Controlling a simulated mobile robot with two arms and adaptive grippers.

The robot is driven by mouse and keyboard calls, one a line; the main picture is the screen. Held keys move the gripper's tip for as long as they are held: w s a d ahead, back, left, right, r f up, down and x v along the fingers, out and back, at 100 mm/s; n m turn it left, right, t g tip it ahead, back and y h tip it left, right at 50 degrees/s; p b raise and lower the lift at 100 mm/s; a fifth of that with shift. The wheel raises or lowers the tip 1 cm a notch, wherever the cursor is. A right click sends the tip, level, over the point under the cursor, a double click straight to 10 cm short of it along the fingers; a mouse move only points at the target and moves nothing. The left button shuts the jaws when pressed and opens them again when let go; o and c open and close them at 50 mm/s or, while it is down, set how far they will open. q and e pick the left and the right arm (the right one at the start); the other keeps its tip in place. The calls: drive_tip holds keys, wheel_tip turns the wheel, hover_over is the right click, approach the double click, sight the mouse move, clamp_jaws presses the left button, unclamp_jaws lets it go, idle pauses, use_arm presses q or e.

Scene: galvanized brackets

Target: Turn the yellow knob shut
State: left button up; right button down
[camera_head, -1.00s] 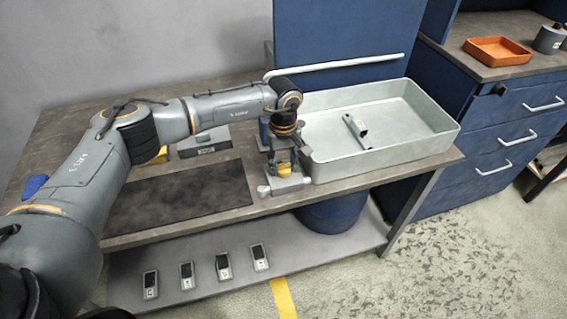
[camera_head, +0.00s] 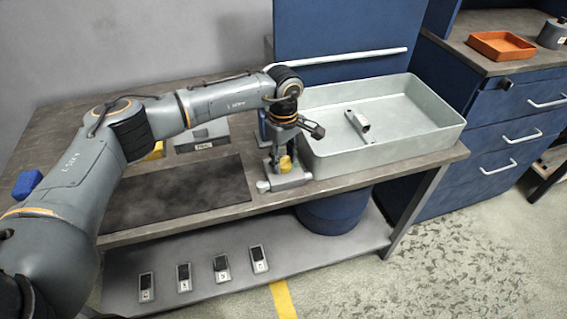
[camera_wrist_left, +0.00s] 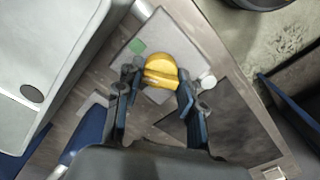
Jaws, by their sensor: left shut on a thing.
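The yellow knob (camera_head: 286,163) sits on a grey metal fixture (camera_head: 291,182) at the front edge of the workbench, just left of the tray. My left gripper (camera_head: 284,154) points down over it, shut on the knob. In the left wrist view the knob (camera_wrist_left: 160,66) has a raised bar and lies between the two fingers (camera_wrist_left: 159,82), which grip it from both sides. A small green patch (camera_wrist_left: 137,46) shows on the fixture beside the knob. In the head view the fingers hide part of the knob. My right gripper is not in view.
A large pale tray (camera_head: 390,160) with a metal bracket (camera_head: 357,125) inside stands close to the fixture's right. A dark mat (camera_head: 180,195) lies to the left, with a grey labelled box (camera_head: 201,138) behind it. Several small devices lie on the lower shelf (camera_head: 200,305).

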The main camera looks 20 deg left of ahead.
sight(284, 159)
use_arm(q)
drive_tip(key=n+b, duration=0.3)
drive_tip(key=n, duration=0.3)
drive_tip(key=shift+f+n, duration=0.15)
drive_tip(key=shift+n, duration=0.15)
drive_tip(key=n+b, duration=0.1)
drive_tip(key=n, duration=0.2)
drive_tip(key=shift+n+b, duration=0.6)
drive_tip(key=shift+n, duration=0.8)
drive_tip(key=o, duration=1.2)
drive_tip(key=shift+c, duration=0.2)
wheel_tip(284, 159, up, 12)
